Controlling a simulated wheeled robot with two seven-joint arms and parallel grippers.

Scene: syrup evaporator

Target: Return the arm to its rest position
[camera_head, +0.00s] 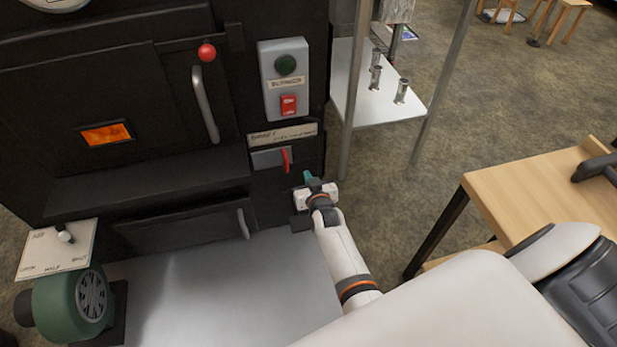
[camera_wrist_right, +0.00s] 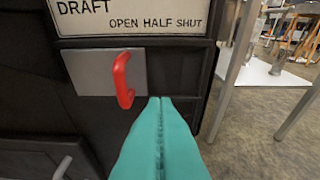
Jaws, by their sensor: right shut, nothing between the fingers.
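My right gripper (camera_head: 308,178) reaches from the lower right toward the front of the black evaporator (camera_head: 120,170). In the right wrist view its teal fingers (camera_wrist_right: 160,125) are together with nothing between them. The red draft handle (camera_head: 286,160) on its grey plate is just above and left of the gripper in the head view. In the wrist view the red handle (camera_wrist_right: 123,80) is left of the fingertips, with a visible gap in the picture. A label above it reads "DRAFT OPEN HALF SHUT" (camera_wrist_right: 130,20). My left gripper is not in view.
A switch box (camera_head: 285,80) with green and red buttons is above the draft label. A green blower (camera_head: 75,303) and a dial plate (camera_head: 57,250) are at lower left. A metal rack (camera_head: 380,105) with small cups and a wooden table (camera_head: 530,190) are to the right.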

